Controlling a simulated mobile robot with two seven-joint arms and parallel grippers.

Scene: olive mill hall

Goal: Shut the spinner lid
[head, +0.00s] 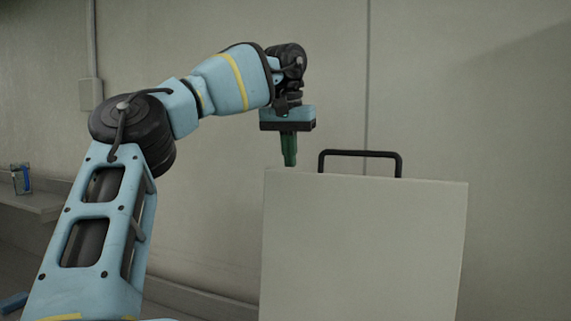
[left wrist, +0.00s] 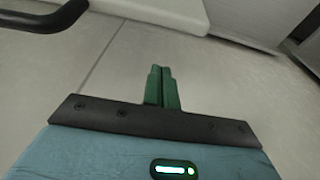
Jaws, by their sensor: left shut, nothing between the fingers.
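The spinner lid (head: 364,245) is a pale flat panel standing raised, with a black bar handle (head: 360,154) on its top edge. My left gripper (head: 290,163) is shut and empty, its green fingers pointing down at the lid's top left corner, left of the handle. Whether the fingertips touch the lid, I cannot tell. In the left wrist view the shut fingers (left wrist: 161,70) show below the pale lid edge (left wrist: 165,12), with the handle (left wrist: 45,18) at upper left. The spinner body is not visible. My right gripper is out of view.
A plain wall stands behind. A low ledge (head: 30,208) with a small jar-like item (head: 21,179) on it runs along the left. The space above and right of the lid looks free.

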